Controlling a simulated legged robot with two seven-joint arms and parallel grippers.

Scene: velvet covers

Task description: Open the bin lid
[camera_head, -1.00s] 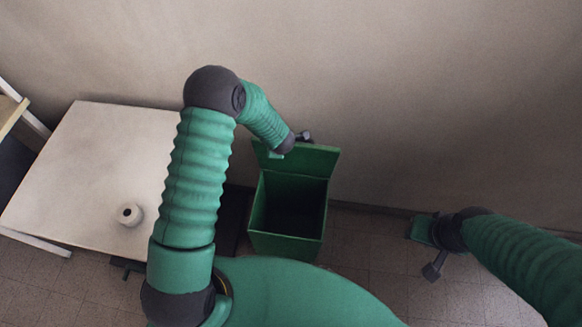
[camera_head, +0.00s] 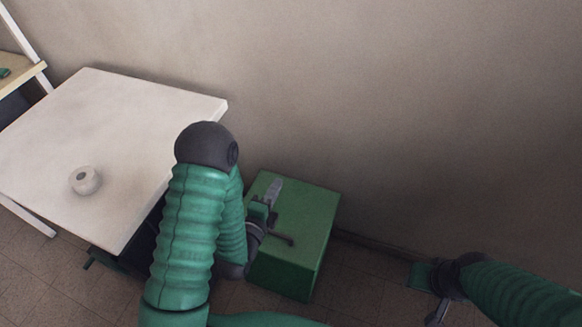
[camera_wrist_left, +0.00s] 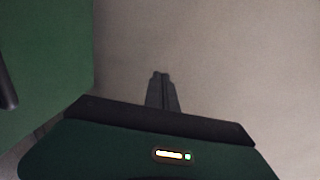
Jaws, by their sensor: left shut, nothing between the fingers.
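The green bin (camera_head: 287,279) stands on the floor against the wall, right of the white table. Its lid (camera_head: 313,208) lies flat across the top and looks closed; no opening shows. My left gripper (camera_head: 276,188) is over the left part of the lid, its grey fingers shut and empty. I cannot tell whether it touches the lid. In the left wrist view the shut fingers (camera_wrist_left: 161,90) point at bare wall, with a green surface of the bin at the left. My right gripper (camera_head: 437,310) is low at the right, away from the bin; its jaws are unclear.
The white table (camera_head: 130,120) stands close to the bin's left, with a small white round object (camera_head: 85,180) on it. A shelf (camera_head: 22,78) is at the far left. The wall (camera_head: 420,130) is behind the bin. Tiled floor (camera_head: 365,285) is free right of it.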

